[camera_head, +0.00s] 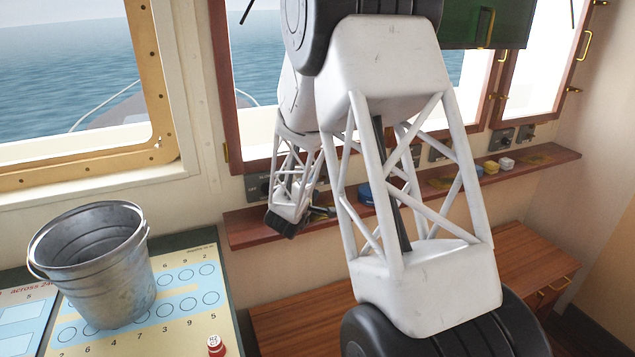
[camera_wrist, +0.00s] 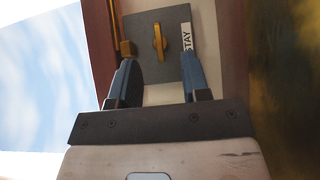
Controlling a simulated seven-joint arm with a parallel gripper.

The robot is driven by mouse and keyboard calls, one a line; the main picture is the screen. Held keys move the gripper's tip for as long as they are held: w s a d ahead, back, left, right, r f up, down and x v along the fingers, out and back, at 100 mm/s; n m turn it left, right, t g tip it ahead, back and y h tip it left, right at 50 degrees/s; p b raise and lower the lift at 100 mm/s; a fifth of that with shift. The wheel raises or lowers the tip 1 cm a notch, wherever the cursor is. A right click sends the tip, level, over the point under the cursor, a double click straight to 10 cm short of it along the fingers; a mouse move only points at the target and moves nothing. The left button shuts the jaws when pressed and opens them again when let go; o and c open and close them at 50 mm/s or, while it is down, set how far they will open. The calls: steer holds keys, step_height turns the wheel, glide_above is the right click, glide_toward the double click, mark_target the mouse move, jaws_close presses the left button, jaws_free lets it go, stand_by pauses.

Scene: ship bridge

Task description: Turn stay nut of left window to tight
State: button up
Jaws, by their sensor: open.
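In the wrist view, the brass stay nut (camera_wrist: 159,42), with a narrow wing-like grip, sits on a grey plate (camera_wrist: 143,24) with a white STAY label (camera_wrist: 186,38). The plate lies beside the reddish-brown window frame (camera_wrist: 98,45). The grip runs roughly along the picture's vertical. My gripper (camera_wrist: 158,58) is open, its two blue-grey fingers apart on either side below the nut, with nothing visible between them; whether they touch the plate is unclear. In the head view, a brown-framed window (camera_head: 243,55) stands behind my arm, which hides much of it and the nut.
A brown shelf (camera_head: 255,231) runs below the windows, holding a blue item (camera_head: 366,193) and a yellow item (camera_head: 490,167). A metal bucket (camera_head: 95,265) and a red piece (camera_head: 216,345) stand on a game board (camera_head: 190,330) at left. A brass rod (camera_wrist: 118,25) is left of the plate.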

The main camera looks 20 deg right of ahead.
steer(key=shift+x, duration=2.05)
jaws_close()
